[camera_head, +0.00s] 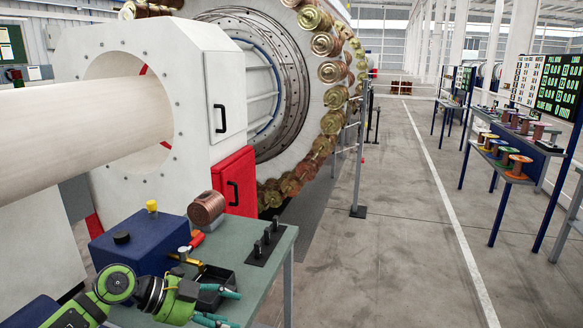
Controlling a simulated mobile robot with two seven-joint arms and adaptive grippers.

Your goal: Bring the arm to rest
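My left arm comes in at the lower left, green and black. My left gripper (226,307) is at the near side of the green-topped table (270,272). Its two teal fingertips are spread apart with nothing seen between them. It appears in front of a small black tray (224,275) and partly covers it; I cannot tell its height above the table. A copper spool (206,207) sits at the table's far side, away from the gripper. My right gripper is not in view.
A blue box (135,243) with a yellow knob (151,206) stands left on the table. A red and brass tool (190,247) lies near the tray. A black peg holder (267,243) is at right. The big spool carousel (275,85) stands behind.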

